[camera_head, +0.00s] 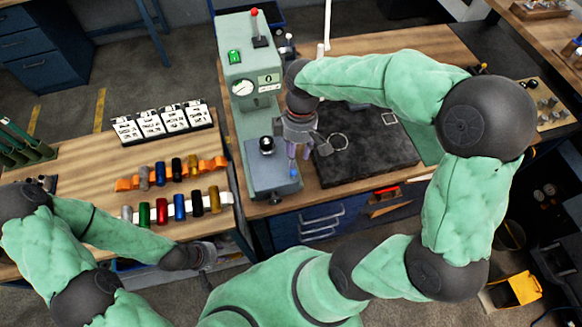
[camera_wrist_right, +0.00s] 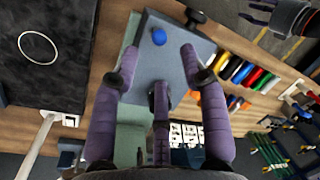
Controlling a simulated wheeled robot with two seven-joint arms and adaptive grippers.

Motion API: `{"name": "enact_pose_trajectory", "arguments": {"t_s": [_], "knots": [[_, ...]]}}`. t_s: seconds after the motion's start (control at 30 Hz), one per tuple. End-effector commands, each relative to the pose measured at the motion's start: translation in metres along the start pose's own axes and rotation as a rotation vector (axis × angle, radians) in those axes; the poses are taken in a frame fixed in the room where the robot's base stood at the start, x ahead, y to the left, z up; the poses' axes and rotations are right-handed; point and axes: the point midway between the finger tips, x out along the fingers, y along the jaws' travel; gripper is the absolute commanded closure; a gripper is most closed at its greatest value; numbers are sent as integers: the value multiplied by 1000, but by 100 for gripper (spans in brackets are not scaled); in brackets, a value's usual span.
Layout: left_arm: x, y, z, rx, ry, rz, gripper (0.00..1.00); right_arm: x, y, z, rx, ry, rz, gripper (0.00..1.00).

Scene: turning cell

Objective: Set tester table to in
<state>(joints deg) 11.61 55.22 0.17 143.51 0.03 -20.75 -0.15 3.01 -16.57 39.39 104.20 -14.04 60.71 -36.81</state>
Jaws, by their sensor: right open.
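The tester (camera_head: 240,85) is a pale green machine with a dial gauge, at the upper middle of the head view. A grey-blue block (camera_head: 262,181), which may be its table, sits at the front of its base. A small blue knob or ball lies over the block near my right fingers; it also shows in the right wrist view (camera_wrist_right: 159,36). My right gripper (camera_head: 299,150) is open and empty, with its purple fingers pointing down above the block's right side. My left gripper (camera_head: 205,254) is low beside the bench's front edge; its fingers are unclear.
A dark plate (camera_head: 365,150) with a light ring lies right of the tester. On the left bench, coloured cylinders (camera_head: 180,208) stand in racks and white cards (camera_head: 163,122) stand behind. A red-topped lever (camera_head: 256,25) rises from the tester's top.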

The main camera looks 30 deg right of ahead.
Motion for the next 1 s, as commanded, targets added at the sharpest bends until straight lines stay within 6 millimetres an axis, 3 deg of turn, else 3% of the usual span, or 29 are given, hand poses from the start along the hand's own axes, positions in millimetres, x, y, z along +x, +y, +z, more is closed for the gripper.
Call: {"name": "enact_pose_trajectory", "arguments": {"t_s": [0.3, 0.5, 0.93, 1.0], "knots": [[6, -2, -1, 0, 2, 0, 60, 58, -1, 0, 2, -2, -4, 56], [8, -3, -1, 0, 2, 0, 60, 81, 0, 0, 2, -1, -1, 56], [8, -3, -2, 0, 2, 0, 60, 90, 0, 0, 1, 1, -1, 56], [8, -3, -2, 0, 2, 0, 60, 90, 0, 0, 2, 1, -1, 73]]}}
